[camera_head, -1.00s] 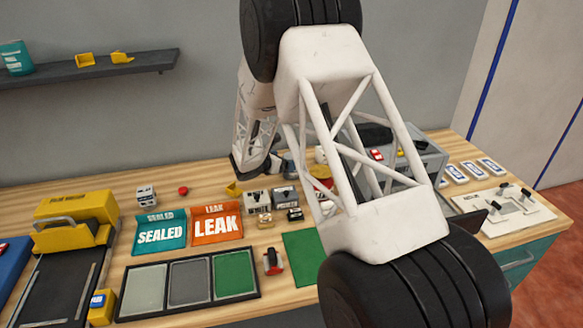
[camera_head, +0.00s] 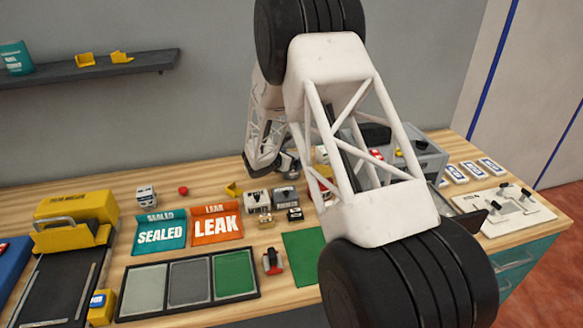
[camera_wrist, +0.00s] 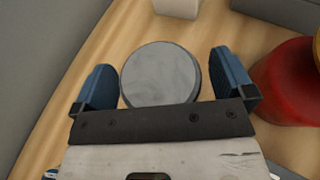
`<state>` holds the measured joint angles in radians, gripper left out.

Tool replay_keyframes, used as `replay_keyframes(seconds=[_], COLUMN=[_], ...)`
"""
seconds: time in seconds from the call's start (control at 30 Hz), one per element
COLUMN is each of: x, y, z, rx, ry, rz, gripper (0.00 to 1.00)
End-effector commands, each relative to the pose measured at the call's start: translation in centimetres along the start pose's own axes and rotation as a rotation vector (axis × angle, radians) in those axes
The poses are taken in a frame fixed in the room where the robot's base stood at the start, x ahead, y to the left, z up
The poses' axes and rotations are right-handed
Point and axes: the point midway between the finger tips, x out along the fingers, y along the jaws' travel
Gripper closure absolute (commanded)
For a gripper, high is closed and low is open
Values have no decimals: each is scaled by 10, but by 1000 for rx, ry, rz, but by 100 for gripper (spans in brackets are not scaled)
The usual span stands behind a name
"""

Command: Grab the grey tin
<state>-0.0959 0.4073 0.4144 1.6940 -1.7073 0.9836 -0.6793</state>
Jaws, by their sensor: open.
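The grey tin (camera_wrist: 160,75) shows from above in the wrist view as a round grey lid with a darker rim. It lies between the two blue fingers of my gripper (camera_wrist: 162,62), with a gap visible on each side. The gripper is open and not closed on it. In the head view my gripper (camera_head: 287,163) is at the back of the bench, partly behind my own arm. I cannot make out the tin there.
A red rounded object (camera_wrist: 288,82) stands close to the right finger in the wrist view. A pale block (camera_wrist: 177,7) lies beyond the tin. In the head view, labelled boxes (camera_head: 257,201), the orange LEAK mat (camera_head: 217,226) and a three-panel tray (camera_head: 258,270) lie nearer the front.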

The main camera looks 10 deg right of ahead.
Motion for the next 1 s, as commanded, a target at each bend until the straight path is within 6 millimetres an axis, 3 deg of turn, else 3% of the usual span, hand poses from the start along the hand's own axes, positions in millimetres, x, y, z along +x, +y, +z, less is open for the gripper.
replay_keyframes(seconds=[0.23, 0.6, 1.0], x=[0, 0, -3], y=[0, 0, 0], z=[0, 0, 6], rx=[0, 0, 2], ry=[0, 0, -1], rz=[0, 0, 1], gripper=[3, 59, 59])
